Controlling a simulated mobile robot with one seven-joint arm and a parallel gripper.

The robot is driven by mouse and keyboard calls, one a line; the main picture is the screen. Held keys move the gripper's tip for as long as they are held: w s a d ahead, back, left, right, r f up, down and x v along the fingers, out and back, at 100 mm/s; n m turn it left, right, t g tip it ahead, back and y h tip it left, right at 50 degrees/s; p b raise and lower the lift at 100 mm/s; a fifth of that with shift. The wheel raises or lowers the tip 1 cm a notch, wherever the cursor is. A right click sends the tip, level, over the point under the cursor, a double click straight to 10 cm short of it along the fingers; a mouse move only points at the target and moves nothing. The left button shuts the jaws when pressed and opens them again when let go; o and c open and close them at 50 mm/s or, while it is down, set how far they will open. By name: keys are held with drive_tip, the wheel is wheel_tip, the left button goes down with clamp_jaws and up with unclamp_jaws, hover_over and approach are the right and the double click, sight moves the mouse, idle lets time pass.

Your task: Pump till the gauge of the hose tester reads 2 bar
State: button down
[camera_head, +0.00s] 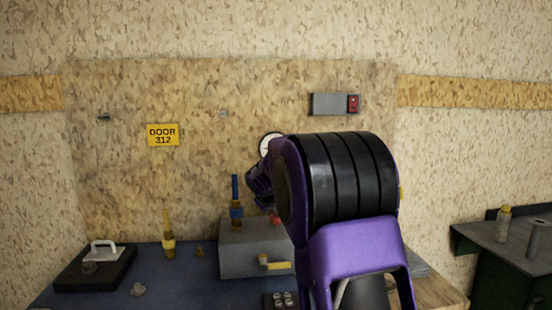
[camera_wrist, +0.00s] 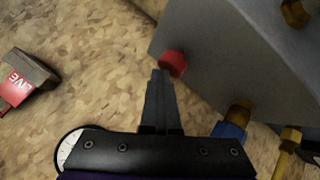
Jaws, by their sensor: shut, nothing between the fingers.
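The hose tester is a grey box (camera_head: 245,240) on the blue bench top, and it fills the upper right of the wrist view (camera_wrist: 225,60). A red button (camera_head: 275,219) sits on it, and it also shows in the wrist view (camera_wrist: 173,62). A round white gauge (camera_head: 268,143) is partly hidden behind my arm; its edge shows in the wrist view (camera_wrist: 68,150). Its reading is too small to make out. My gripper (camera_wrist: 160,73) is shut and empty, its fingertips beside the red button; I cannot tell whether they touch. My arm hides the gripper's fingers in the head view.
A blue upright fitting (camera_head: 236,200) and a yellow-handled lever (camera_head: 272,263) are on the box. A yellow post (camera_head: 168,235) and a black block with a white handle (camera_head: 95,265) stand left.

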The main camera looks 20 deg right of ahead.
sight(277, 229)
drive_tip(key=shift+g, duration=0.5)
drive_tip(key=f, duration=0.2)
drive_tip(key=s+f, duration=0.1)
drive_tip(key=f, duration=0.2)
drive_tip(key=shift+s+a+f, duration=0.15)
drive_tip(key=shift+f, duration=0.05)
drive_tip(key=r+p, duration=0.3)
drive_tip(key=w+r+p, duration=0.1)
drive_tip(key=r, duration=0.1)
drive_tip(key=shift+r, duration=0.1)
drive_tip(key=shift+s+r, duration=0.1)
drive_tip(key=shift+r, duration=0.05)
drive_tip(key=shift+d+r+p, duration=0.15)
drive_tip(key=shift+d+p, duration=0.1)
drive_tip(key=shift+p, duration=0.05)
